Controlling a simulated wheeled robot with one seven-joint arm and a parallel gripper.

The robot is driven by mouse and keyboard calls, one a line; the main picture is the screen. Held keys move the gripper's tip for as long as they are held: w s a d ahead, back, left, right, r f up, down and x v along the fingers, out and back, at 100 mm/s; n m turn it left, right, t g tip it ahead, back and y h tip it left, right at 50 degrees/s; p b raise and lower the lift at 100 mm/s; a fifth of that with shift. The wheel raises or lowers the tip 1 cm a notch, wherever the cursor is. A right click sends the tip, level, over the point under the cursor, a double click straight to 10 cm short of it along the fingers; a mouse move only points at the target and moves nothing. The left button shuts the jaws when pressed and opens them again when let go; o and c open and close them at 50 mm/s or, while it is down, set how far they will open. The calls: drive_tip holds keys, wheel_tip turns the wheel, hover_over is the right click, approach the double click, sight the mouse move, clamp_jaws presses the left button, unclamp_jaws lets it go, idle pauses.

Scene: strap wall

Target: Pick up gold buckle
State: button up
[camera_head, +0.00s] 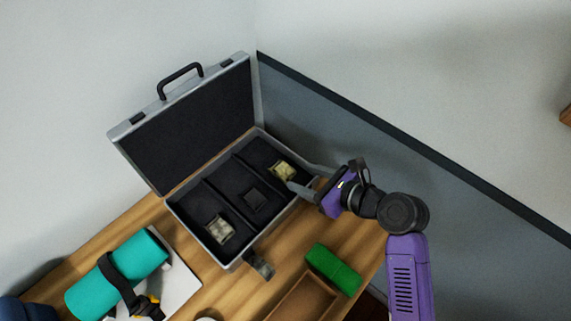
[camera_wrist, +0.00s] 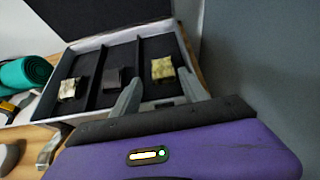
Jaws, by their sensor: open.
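The gold buckle (camera_head: 283,171) lies in the right compartment of the open case (camera_head: 213,260), and it also shows in the wrist view (camera_wrist: 162,68). My gripper (camera_head: 302,178) is open at the case's right side, with its fingers reaching over the rim beside the gold buckle. In the wrist view the two fingertips (camera_wrist: 158,84) point into the case, with the buckle between and beyond them. Nothing is held. A black buckle (camera_head: 254,199) lies in the middle compartment. A silver-grey buckle (camera_head: 219,229) lies in the left compartment.
The case lid (camera_head: 193,125) stands open behind. A teal roll (camera_head: 117,274) with a black strap lies at the left. A green block (camera_head: 333,269) and a brown tray (camera_head: 305,299) are at the front. A grey wall panel (camera_head: 400,185) borders the right side.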

sight(284, 169)
drive_tip(key=shift+p+x, duration=0.3)
drive_tip(key=shift+x, duration=3.6)
drive_tip(key=shift+w+d, duration=0.1)
drive_tip(key=shift+d, duration=0.05)
clamp_jaws()
drive_tip(key=shift+r, duration=0.1)
